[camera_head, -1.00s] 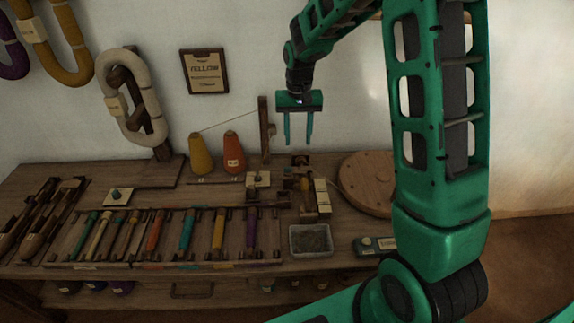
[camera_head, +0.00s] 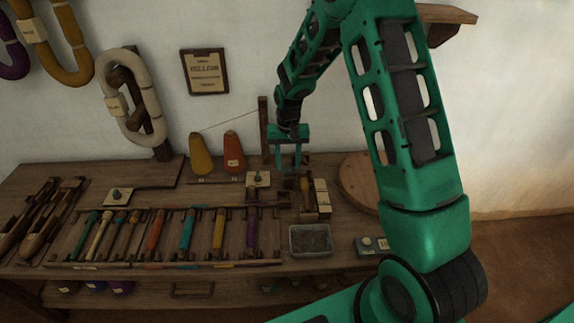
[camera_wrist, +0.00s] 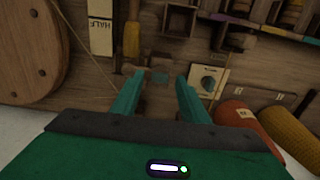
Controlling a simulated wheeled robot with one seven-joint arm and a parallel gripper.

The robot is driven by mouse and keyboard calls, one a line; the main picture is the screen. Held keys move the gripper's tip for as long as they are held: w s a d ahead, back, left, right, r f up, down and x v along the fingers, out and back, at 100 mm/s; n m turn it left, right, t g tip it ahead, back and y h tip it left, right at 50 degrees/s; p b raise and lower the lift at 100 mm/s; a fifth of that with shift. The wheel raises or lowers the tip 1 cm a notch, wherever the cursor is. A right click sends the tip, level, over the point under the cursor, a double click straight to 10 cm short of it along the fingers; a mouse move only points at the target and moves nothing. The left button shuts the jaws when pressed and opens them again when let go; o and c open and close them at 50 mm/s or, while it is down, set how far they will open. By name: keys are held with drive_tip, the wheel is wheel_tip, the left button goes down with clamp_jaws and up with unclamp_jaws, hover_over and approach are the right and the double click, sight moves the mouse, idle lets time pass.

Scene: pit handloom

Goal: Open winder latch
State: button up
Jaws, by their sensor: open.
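The bobbin winder (camera_head: 305,193) stands near the right end of the bench, a dark wooden fitting with an orange-yellow spindle piece (camera_head: 306,187), which also shows in the wrist view (camera_wrist: 132,38). My gripper (camera_head: 289,168) is over the back of the winder, pointing down, with its fingers open and empty. My fingers hide part of the winder's back in the head view.
An upright wooden post (camera_head: 264,130) stands close behind my gripper. A plate with a round knob (camera_head: 258,179) and orange (camera_head: 234,152) and yellow (camera_head: 201,155) cones are to its left. A round wooden disc (camera_head: 358,180) is to the right, a grey tray (camera_head: 311,240) in front.

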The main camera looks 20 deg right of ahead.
drive_tip(key=shift+f, duration=0.35)
drive_tip(key=shift+c, duration=0.6)
clamp_jaws()
